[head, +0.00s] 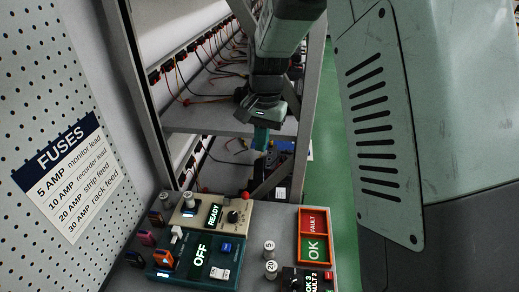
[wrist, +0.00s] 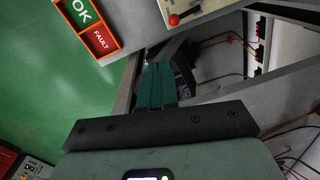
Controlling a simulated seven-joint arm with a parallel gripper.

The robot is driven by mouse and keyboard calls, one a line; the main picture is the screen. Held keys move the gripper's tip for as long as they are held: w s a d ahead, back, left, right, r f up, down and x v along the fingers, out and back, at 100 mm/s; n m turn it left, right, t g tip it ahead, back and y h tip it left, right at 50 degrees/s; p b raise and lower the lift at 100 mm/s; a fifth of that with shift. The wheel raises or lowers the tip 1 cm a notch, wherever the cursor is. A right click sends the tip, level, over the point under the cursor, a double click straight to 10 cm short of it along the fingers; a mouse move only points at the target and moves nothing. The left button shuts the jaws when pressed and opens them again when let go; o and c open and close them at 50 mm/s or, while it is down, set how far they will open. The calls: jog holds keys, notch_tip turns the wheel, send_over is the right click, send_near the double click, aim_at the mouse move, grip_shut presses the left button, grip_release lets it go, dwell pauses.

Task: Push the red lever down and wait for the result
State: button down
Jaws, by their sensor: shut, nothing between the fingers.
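The red lever (head: 245,195) shows as a small red ball at the back right corner of a beige box (head: 240,216) whose display reads READY. In the wrist view the red ball (wrist: 174,19) sits on a short stem at the box's edge, near the top. My gripper (head: 261,140) is above and behind the lever in the head view, apart from it, in front of the rack. Its teal fingers are shut and empty in the wrist view (wrist: 156,84). How far the lever is tilted is hard to tell.
A teal box (head: 215,252) reading OFF stands in front of the beige box. An OK/FAULT sign (head: 313,236) lies at the right of the grey bench, with OK lit green. Cylinders marked 5 (head: 269,249) and 20 (head: 270,269) stand between. A metal rack (head: 225,120) with wires is behind.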

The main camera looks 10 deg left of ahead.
jog(key=w+a+f+g, duration=0.1)
jog(key=a+f, duration=0.3)
jog(key=f, duration=0.5)
jog(key=shift+a+m, duration=0.15)
jog(key=shift+m, duration=0.15)
jog(key=shift+f, duration=0.2)
jog(key=shift+s+a+f, duration=0.1)
jog(key=shift+s+f, duration=0.05)
jog(key=shift+f, duration=1.55)
jog(key=shift+s+f, duration=0.1)
jog(key=shift+f, duration=1.6)
jog(key=shift+f, duration=0.1)
notch_tip(320, 180, down, 2)
jog(key=shift+f, duration=0.1)
jog(key=w, duration=0.2)
jog(key=w+r, duration=0.1)
jog(key=shift+d+r, duration=0.1)
jog(key=shift+d, duration=0.3)
notch_tip(320, 180, up, 8)
jog(key=shift+w+f, duration=0.25)
jog(key=shift+w, duration=0.05)
